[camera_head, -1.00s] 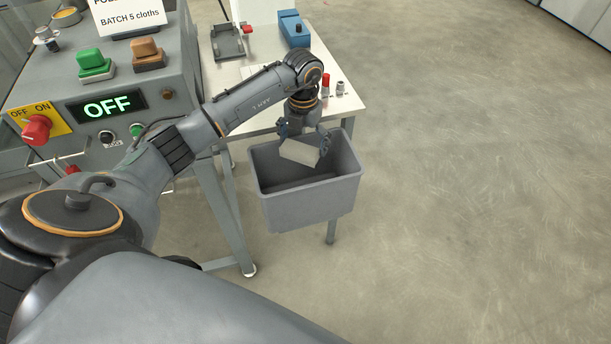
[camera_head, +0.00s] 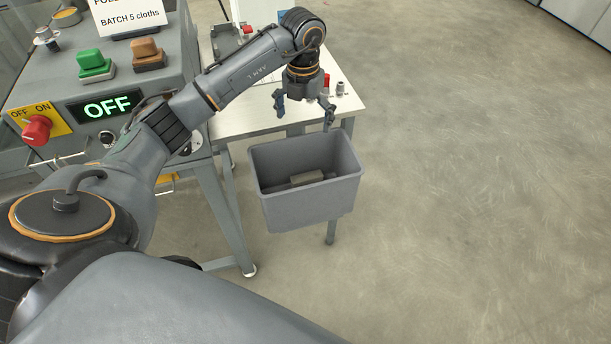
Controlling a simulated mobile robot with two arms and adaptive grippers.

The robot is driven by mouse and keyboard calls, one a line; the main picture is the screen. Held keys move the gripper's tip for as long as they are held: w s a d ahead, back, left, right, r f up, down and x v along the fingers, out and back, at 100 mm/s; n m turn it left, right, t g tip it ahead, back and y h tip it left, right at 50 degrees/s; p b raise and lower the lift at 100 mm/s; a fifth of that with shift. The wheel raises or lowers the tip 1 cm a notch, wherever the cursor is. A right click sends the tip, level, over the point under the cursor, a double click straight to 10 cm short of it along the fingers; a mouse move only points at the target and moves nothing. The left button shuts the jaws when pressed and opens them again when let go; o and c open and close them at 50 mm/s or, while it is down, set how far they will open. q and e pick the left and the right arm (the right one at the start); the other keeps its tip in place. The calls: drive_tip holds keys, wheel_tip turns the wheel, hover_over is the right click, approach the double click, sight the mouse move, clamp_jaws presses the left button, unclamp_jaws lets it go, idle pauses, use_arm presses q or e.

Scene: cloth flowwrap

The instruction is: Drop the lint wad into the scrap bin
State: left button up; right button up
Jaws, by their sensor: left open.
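My left gripper (camera_head: 304,118) is above the bin's back rim, fingers spread and pointing down, empty and clear of the wad. My right gripper is not in view.
The bin is at the front edge of a white table (camera_head: 238,118) with small red-topped and metal parts on it. A grey machine with a display reading OFF (camera_head: 108,105) and a red knob (camera_head: 37,129) stands at left. Open floor lies right.

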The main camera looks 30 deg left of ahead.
use_arm(q)
wheel_tip(320, 180, up, 4)
idle(0.5)
